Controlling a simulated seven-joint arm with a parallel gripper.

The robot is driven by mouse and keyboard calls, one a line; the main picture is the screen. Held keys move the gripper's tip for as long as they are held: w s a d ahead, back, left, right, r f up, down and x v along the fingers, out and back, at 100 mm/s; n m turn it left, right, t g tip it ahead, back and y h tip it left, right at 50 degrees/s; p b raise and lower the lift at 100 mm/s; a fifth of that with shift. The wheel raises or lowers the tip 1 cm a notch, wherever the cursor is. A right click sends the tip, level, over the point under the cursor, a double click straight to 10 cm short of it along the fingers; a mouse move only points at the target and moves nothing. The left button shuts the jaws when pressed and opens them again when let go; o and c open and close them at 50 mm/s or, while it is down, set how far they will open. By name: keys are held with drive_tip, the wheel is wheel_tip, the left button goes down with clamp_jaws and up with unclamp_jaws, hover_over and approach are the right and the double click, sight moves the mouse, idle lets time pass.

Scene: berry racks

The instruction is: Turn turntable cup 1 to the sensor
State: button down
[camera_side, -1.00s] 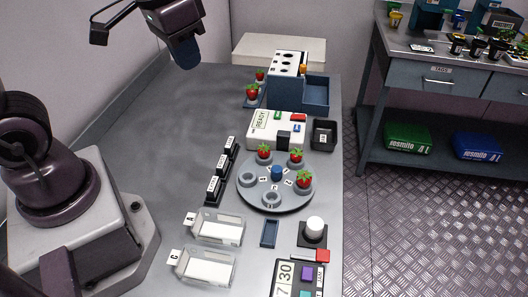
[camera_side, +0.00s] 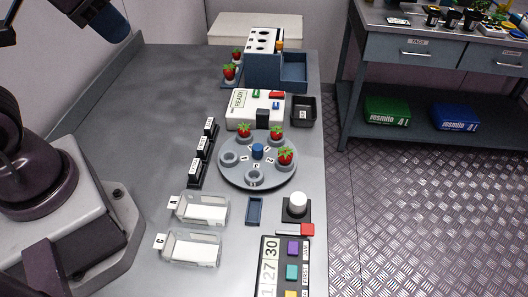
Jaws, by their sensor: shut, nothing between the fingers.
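The round grey turntable (camera_side: 228,178) sits mid-table. Its raised cups ring a blue centre knob (camera_side: 257,151). Strawberries sit in the back left cup (camera_side: 245,130), the back right cup (camera_side: 275,133) and the right cup (camera_side: 286,156). The left cup (camera_side: 229,158) and front cup (camera_side: 254,176) look empty. Number labels lie between the cups; I cannot surely tell which cup is 1. A white box (camera_side: 242,100) reading READY stands behind, with a dark block (camera_side: 262,119), perhaps the sensor, facing the turntable. My gripper (camera_side: 113,27) is shut and empty at the upper left, far from the turntable.
A blue-grey rack (camera_side: 262,70) with strawberries beside it stands at the back. Black labelled blocks (camera_side: 201,150) line the left. Clear trays (camera_side: 190,248), a white round button (camera_side: 298,200) and a display panel (camera_side: 272,255) lie in front. The table's left part is clear.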

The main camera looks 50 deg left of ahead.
idle(0.3)
drive_tip(key=c, duration=1.6)
unclamp_jaws()
drive_tip(key=o, duration=0.4)
drive_tip(key=shift+w+d+f, duration=0.1)
drive_tip(key=shift+f, duration=0.2)
drive_tip(key=shift+c, duration=0.2)
drive_tip(key=o, duration=0.4)
drive_tip(key=shift+w+d+f+g, duration=0.15)
drive_tip(key=shift+w+f+g, duration=0.25)
drive_tip(key=shift+f+g, duration=0.15)
drive_tip(key=shift+w+d+f+g, duration=0.1)
drive_tip(key=shift+w+f+g, duration=0.35)
drive_tip(key=shift+f, duration=0.15)
drive_tip(key=n+g, duration=0.2)
drive_tip(key=g, duration=0.2)
hover_over(258, 147)
wheel_tip(258, 147, down, 17)
wheel_tip(258, 147, down, 13)
drive_tip(key=shift+r, duration=0.15)
drive_tip(key=shift+c, duration=0.6)
